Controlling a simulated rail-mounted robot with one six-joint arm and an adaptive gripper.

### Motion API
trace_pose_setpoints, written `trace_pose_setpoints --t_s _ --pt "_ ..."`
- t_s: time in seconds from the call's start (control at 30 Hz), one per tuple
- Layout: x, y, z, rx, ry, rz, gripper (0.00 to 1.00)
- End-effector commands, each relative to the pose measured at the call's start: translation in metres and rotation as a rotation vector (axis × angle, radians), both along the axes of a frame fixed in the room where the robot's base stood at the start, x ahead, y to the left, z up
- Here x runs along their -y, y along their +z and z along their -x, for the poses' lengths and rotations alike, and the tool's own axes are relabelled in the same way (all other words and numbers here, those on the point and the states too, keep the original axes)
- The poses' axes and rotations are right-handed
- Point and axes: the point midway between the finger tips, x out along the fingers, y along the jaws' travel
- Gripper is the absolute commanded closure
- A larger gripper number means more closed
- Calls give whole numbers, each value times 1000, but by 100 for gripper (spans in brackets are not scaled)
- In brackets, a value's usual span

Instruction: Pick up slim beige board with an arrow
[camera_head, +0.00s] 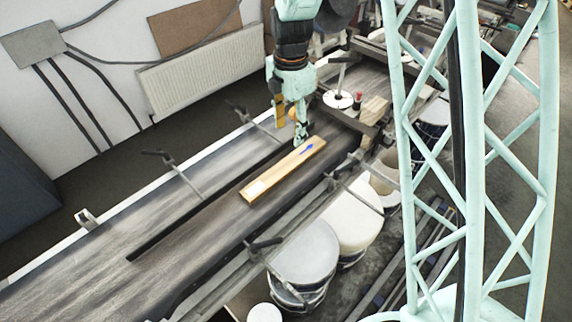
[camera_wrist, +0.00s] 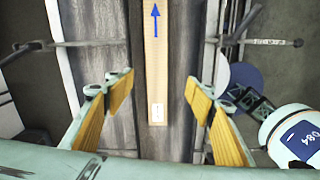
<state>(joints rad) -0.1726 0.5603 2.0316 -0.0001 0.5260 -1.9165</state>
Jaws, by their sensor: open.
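The slim beige board (camera_head: 270,181) lies flat on the dark conveyor. A blue arrow is near its far end and a pale label near its close end. In the wrist view the board (camera_wrist: 156,70) runs lengthwise up the middle, with its label end in the gap between the fingers. My gripper (camera_head: 295,130) is above the conveyor, near the arrow end of the board in the head view. In the wrist view my gripper (camera_wrist: 160,95) is open, its yellow-padded fingers on either side of the board, apart from it. Nothing is held.
The conveyor (camera_head: 190,245) has a dark slot along its length and side rails with clamp rods. A white round disc (camera_head: 338,98) and wooden blocks (camera_head: 375,109) are at its far end. Several buckets (camera_head: 303,252) stand to the right. The near conveyor surface is clear.

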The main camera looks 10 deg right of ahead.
Motion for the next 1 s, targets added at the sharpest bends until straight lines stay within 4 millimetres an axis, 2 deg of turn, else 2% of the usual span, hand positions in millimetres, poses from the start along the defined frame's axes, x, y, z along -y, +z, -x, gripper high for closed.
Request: trace_pose_setpoints --t_s 0.3,1.0 --pt "-10 -31 -13 -21 133 5 50" --pt "-11 -44 -14 -26 154 6 50"
